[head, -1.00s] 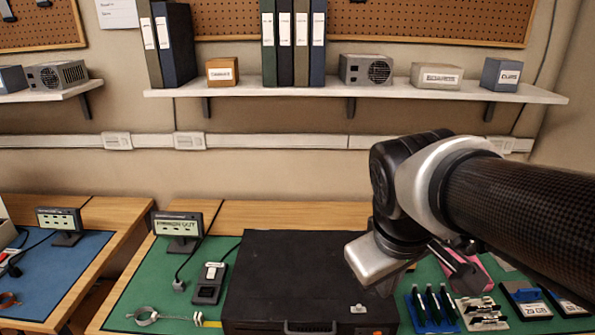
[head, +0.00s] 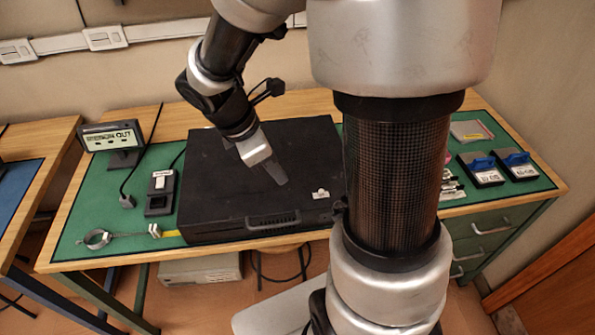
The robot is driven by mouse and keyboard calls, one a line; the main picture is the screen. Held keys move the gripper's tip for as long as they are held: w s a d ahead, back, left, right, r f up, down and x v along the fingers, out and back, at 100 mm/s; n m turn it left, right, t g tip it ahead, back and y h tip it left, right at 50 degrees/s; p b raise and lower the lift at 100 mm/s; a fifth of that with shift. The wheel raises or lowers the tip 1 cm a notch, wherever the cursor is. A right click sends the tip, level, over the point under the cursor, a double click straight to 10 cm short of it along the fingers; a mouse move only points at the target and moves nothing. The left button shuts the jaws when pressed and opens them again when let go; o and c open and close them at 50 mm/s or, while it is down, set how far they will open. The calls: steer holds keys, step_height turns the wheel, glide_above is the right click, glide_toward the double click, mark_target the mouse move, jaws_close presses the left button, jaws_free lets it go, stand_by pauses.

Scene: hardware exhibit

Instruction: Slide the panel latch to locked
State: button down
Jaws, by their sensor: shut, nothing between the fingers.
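A black, flat computer case (head: 220,190) lies on the green mat, with a handle on its front face. A small light-coloured piece, which looks like the panel latch (head: 321,193), sits on the case top near the front right edge. It is too small to tell which way it is set. My gripper (head: 279,178) points down and to the right over the case top, up and to the left of the latch. Its dark fingers are together and empty. A gap shows between the fingertips and the latch. I cannot tell whether the fingertips touch the case top.
A handheld device (head: 161,192) and a small display (head: 112,138) stand left of the case. Blue-handled drive trays (head: 481,166) lie at the right.

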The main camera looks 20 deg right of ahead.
mark_target(320, 197)
steer(key=b+x, duration=0.2)
steer(key=x, duration=0.8)
steer(key=shift+f+b, duration=0.1)
steer(key=shift+b, duration=0.3)
steer(key=shift+s+d, duration=0.1)
steer(key=shift+d, duration=1.85)
steer(key=shift+d, duration=0.1)
steer(key=shift+s+d+p, duration=0.2)
steer(key=shift+d+p, duration=0.1)
steer(key=shift+d, duration=0.3)
steer(key=shift+s+d+p, duration=0.2)
steer(key=shift+d+p, duration=0.05)
steer(key=shift+d, duration=0.35)
